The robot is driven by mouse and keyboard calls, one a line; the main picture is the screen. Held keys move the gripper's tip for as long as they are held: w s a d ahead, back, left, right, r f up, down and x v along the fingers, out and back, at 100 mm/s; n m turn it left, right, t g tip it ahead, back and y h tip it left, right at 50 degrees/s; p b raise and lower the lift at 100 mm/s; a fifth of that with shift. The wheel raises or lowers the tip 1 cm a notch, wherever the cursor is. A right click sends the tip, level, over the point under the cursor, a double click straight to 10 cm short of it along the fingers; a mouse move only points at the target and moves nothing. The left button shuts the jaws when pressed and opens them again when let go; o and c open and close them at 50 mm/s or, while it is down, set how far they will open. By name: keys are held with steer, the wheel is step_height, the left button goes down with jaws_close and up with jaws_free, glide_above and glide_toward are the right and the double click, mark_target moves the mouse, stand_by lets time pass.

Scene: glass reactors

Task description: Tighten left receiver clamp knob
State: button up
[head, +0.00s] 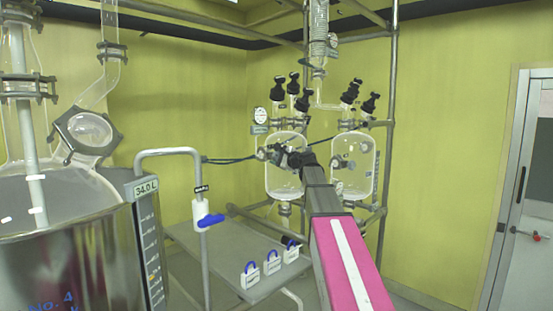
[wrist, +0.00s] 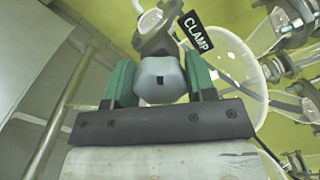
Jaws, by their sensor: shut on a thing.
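The left receiver (head: 285,180) is a clear glass vessel on the metal frame at the back. Its clamp knob (wrist: 160,78) is a grey lobed knob with a small dark square hole, seen close up in the wrist view. A black "CLAMP" tag (wrist: 195,32) hangs beside it. My gripper (wrist: 160,85) is shut on the knob, with one green finger on each side. In the head view my gripper (head: 292,158) reaches the front of the left receiver, and the knob is hidden there. The right receiver (head: 354,165) stands beside it.
A large steel reactor (head: 75,255) with a glass top fills the left. A bent pipe with a blue-handled valve (head: 207,217) stands in front of a grey bench (head: 222,268) carrying several white padlocks with blue shackles (head: 272,262). Metal frame posts (head: 391,100) surround the receivers. A door is at right.

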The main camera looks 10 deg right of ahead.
steer(key=m, duration=0.6)
steer(key=shift+d+m, duration=0.1)
steer(key=shift+m, duration=0.2)
steer(key=m, duration=1.2)
steer(key=shift+w+d+m, duration=0.1)
steer(key=shift+m, duration=0.2)
steer(key=m, duration=0.5)
steer(key=shift+f, duration=0.15)
steer(key=shift+m, duration=0.3)
steer(key=o, duration=0.9)
steer(key=v, duration=1)
steer(key=shift+s+d, duration=0.25)
steer(key=shift+s, duration=0.05)
